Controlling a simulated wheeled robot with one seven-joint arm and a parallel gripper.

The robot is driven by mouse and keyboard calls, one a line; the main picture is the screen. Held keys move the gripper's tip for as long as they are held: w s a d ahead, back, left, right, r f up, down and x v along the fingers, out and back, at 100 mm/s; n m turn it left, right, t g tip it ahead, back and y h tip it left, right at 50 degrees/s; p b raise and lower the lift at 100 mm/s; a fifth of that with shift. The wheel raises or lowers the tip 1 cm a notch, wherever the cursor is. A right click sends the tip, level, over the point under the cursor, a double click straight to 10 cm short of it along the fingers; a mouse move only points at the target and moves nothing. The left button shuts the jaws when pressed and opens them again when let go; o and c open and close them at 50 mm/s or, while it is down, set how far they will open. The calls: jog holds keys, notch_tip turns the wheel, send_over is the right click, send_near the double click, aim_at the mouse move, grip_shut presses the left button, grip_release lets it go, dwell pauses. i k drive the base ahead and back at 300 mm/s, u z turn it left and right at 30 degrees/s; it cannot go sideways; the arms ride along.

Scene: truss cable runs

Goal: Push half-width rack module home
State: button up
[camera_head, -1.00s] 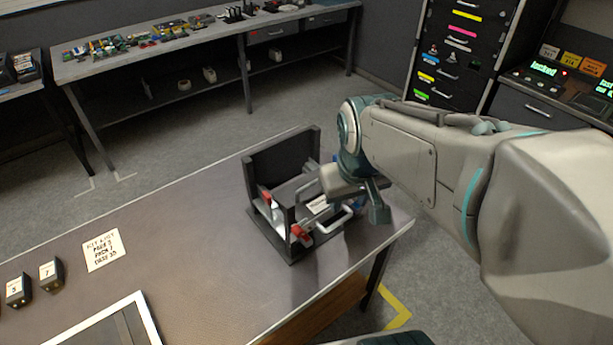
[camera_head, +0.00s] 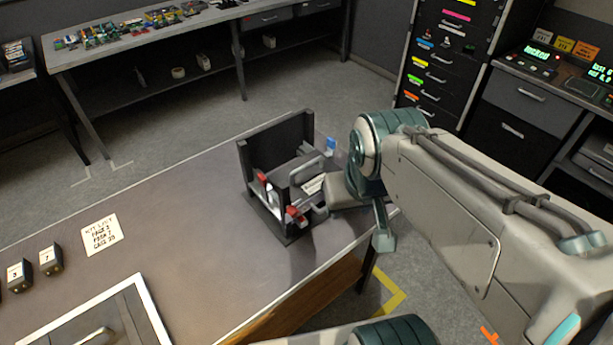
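A dark open-sided rack (camera_head: 277,138) stands on the near table, close to its right edge. A module with a grey bar handle (camera_head: 306,170) and a pale label sits in it; I cannot tell how deep it is seated. Two red-tipped levers (camera_head: 297,214) are on the rack's near side. My gripper (camera_head: 383,240) is just right of the rack, with a teal finger pointing down past the table's right edge. It looks apart from the handle. The other finger is not clearly visible, so its opening is unclear.
A kit list card (camera_head: 102,235), small numbered blocks (camera_head: 50,260) and a white-edged tray (camera_head: 150,318) are on the near table (camera_head: 190,220). A back bench (camera_head: 190,38) holds small parts. A drawer cabinet (camera_head: 440,60) and a console (camera_head: 545,75) stand back right.

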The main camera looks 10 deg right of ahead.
aim_at(305, 175)
jog(key=k, duration=0.4)
jog(key=z, duration=1.05)
jog(key=i, duration=0.65)
jog(key=u, duration=0.8)
